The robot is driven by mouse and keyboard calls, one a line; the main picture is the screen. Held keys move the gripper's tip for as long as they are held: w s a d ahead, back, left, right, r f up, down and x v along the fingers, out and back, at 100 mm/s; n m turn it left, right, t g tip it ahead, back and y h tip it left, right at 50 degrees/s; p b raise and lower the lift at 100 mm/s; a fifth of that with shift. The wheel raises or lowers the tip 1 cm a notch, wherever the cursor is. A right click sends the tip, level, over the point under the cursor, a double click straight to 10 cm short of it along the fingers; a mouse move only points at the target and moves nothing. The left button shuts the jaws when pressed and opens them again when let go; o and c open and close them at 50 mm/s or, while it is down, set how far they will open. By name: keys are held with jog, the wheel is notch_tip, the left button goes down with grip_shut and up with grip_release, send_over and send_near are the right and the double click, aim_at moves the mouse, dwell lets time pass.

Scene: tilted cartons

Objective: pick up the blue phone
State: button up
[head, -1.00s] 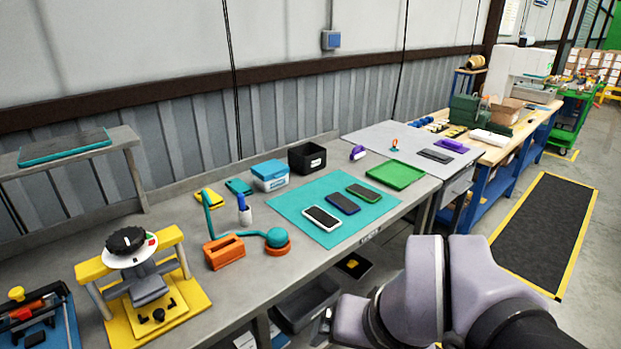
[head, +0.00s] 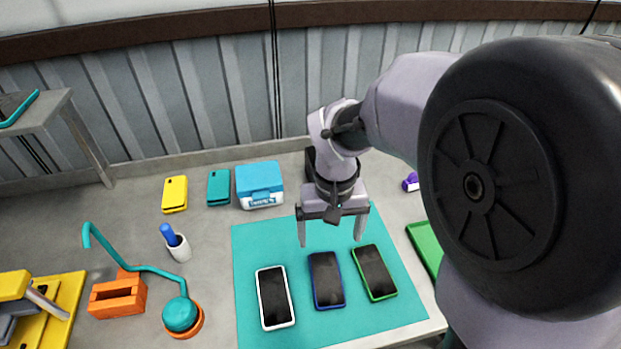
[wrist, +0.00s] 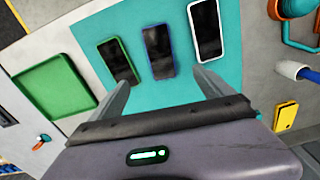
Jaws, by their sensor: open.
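The blue phone (head: 327,280), dark-screened with a blue rim, lies flat on a teal mat (head: 265,240) in the head view. It lies between a white-rimmed phone (head: 274,297) and a green-rimmed phone (head: 374,272). My gripper (head: 331,243) is open and empty, held above the mat at the blue phone's far end, fingers pointing down. In the wrist view the blue phone (wrist: 159,52) shows ahead of the gap between my fingertips (wrist: 165,82), apart from them. The green-rimmed phone (wrist: 118,60) and white-rimmed phone (wrist: 206,30) flank it.
A green tray (wrist: 54,87) lies beside the mat.

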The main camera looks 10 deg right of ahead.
jog(key=b, duration=0.5)
send_over(327, 278)
jog(key=f, duration=1.1)
jog(key=shift+s+a, duration=0.1)
jog(key=shift+a, duration=0.25)
jog(key=f+b, duration=0.1)
jog(key=f, duration=0.1)
jog(key=f+b, duration=0.1)
jog(key=f, duration=0.2)
jog(key=shift+d+f+b, duration=0.3)
jog(key=shift+f+b, duration=0.05)
jog(key=shift+b, duration=0.05)
jog(key=shift+r, duration=0.2)
jog(key=shift+c, duration=0.4)
jog(key=c, duration=1.6)
